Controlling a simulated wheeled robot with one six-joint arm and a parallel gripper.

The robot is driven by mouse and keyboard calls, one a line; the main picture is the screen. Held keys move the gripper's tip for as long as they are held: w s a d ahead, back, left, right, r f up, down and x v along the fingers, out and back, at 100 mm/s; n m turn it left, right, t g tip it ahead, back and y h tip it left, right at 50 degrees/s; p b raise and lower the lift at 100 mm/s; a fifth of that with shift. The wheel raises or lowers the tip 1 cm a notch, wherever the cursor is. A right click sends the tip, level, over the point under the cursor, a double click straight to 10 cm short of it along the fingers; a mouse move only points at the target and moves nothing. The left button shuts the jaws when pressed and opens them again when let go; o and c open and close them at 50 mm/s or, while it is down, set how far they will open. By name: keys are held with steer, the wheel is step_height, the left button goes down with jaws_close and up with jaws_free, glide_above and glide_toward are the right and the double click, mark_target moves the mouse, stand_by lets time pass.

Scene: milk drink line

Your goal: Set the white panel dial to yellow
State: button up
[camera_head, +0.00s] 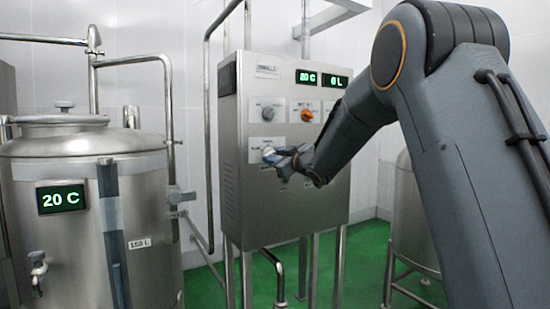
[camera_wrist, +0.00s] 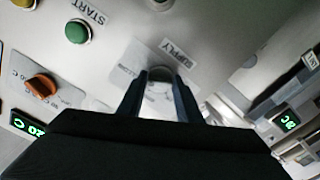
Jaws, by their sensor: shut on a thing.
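The white dial (camera_wrist: 160,92) sits on the steel control panel, under the SUPPLY label, in the wrist view. My gripper (camera_wrist: 163,78) is shut on it, with one finger on each side. In the head view my gripper (camera_head: 278,156) reaches the lower left of the panel front from the right, and only a little of the dial (camera_head: 268,150) shows past the fingers. A small text label lies beside the dial in the wrist view, too blurred to read surely. I cannot tell which way the dial points.
An orange dial (camera_head: 306,115) and a grey dial (camera_head: 267,113) sit above on the control cabinet (camera_head: 240,212). Displays above read 20 C and 0 L. A green START button (camera_wrist: 77,31) is near in the wrist view. A steel tank (camera_head: 60,220) stands at left.

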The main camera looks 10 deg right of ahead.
steer(key=o, duration=1)
steer(key=shift+o, duration=0.2)
steer(key=shift+s+d, duration=0.1)
steer(key=b+v, duration=0.2)
steer(key=v, duration=0.5)
steer(key=shift+s+b, duration=0.3)
steer(key=shift+b, duration=0.05)
steer(key=s+d+f+m+g+h, duration=0.35)
steer(key=s+f, duration=0.45)
steer(key=f, duration=0.5)
steer(key=s+d+f+m+g+h, duration=0.35)
steer(key=s+f, duration=0.35)
steer(key=f, duration=0.5)
steer(key=s+a+f+m+g, duration=0.1)
steer(key=s+f+g, duration=0.3)
steer(key=s, duration=0.9)
steer(key=s+a+f+m+g, duration=0.1)
steer(key=s+f+g, duration=0.3)
steer(key=s+f, duration=0.5)
steer(key=s+m, duration=0.1)
steer(key=s, duration=0.3)
steer(key=shift+f+m, duration=0.3)
